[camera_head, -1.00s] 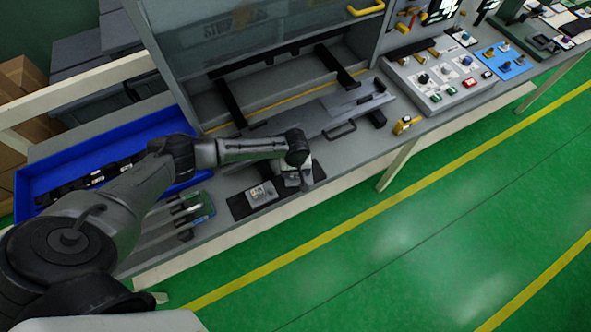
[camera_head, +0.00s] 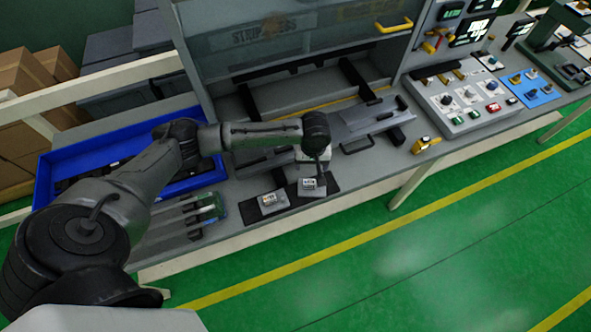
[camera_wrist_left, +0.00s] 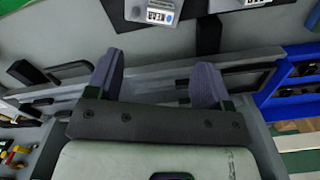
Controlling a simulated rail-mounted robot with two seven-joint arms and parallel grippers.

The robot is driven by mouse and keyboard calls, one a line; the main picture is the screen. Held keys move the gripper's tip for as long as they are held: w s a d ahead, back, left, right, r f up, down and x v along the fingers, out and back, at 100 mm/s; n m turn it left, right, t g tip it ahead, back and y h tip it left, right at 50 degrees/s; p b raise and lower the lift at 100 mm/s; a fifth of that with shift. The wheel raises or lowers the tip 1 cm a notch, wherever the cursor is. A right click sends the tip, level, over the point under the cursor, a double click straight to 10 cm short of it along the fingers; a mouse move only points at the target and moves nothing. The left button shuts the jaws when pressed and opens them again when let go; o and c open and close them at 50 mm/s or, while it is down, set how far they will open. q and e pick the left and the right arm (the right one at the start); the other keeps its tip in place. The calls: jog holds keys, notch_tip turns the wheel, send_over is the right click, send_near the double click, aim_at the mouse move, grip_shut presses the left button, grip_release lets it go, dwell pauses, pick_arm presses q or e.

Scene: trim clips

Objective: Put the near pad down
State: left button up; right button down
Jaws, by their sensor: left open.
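Two small grey pads with printed labels lie on a dark mat (camera_head: 334,183) at the bench's front edge: a left pad (camera_head: 273,202) and a right pad (camera_head: 312,187). Which one counts as the near pad I cannot tell for sure. My left gripper (camera_head: 317,160) is just behind and above the right pad, apart from it. In the left wrist view, its two fingers (camera_wrist_left: 158,65) stand wide apart with nothing between them. Both pads show at the top of that view, one pad (camera_wrist_left: 152,12) more fully than the other. My right gripper is not in view.
A blue tray (camera_head: 44,180) with dark parts is at the left. Long clips in a holder (camera_head: 208,208) lie left of the mat. A grey fixture with handles (camera_head: 370,120) is behind right, with a yellow item (camera_head: 425,144) and a button panel (camera_head: 465,100) beyond.

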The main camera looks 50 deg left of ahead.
pick_arm(q)
jog(key=s+d+f+m+t+h, duration=0.2)
jog(key=s+d+f+m, duration=0.2)
jog(key=s+d+m, duration=0.7)
jog(key=s+a+r+t+y, duration=0.1)
jog(key=s+r, duration=0.2)
jog(key=s, duration=1.3)
jog(key=shift+a+r+m+t+y, duration=0.2)
jog(key=shift+a+m+t+y, duration=0.1)
jog(key=shift+a+y, duration=0.1)
